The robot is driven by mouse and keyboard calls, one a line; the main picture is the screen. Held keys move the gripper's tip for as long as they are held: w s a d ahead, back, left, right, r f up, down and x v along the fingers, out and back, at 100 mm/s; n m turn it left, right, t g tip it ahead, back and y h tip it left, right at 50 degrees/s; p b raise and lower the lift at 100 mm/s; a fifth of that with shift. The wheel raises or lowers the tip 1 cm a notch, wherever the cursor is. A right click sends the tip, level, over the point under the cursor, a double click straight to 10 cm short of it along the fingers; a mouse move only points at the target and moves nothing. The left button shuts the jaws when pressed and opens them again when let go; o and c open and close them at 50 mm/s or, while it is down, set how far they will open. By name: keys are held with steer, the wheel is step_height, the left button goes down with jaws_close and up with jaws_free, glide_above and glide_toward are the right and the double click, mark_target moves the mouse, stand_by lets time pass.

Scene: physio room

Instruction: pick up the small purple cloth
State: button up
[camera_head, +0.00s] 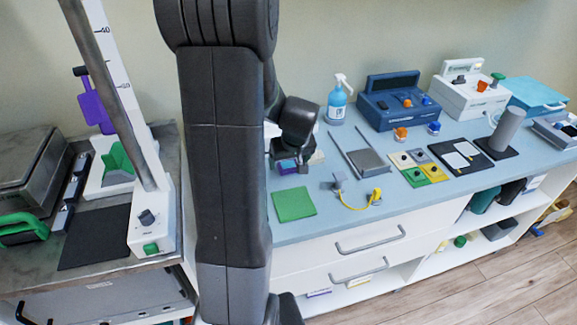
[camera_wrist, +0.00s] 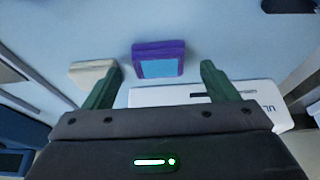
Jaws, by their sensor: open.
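A small purple folded piece (camera_wrist: 158,48) with a light blue face lies on the blue counter, ahead of my gripper in the wrist view. It is the only small purple piece there that fits the cloth. It also shows in the head view as a purple and teal patch (camera_head: 287,166) just under my wrist, partly hidden by my arm. My gripper (camera_wrist: 160,68) is open, with its green fingers spread left and right of the purple piece. Nothing is held between them. I cannot tell the height of the fingers above the counter.
A beige piece (camera_wrist: 90,72) lies close to the left finger. A white lettered item (camera_wrist: 268,115) lies beneath the right finger. A green cloth (camera_head: 294,204) lies near the counter's front edge. A spray bottle (camera_head: 338,100) and grey tray (camera_head: 366,161) stand to the right.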

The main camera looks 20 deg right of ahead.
mark_target(289, 166)
steer(key=shift+x, duration=0.85)
steer(key=c, duration=1.1)
step_height(289, 166, up, 10)
steer(key=shift+r, duration=0.1)
steer(key=shift+c, duration=0.2)
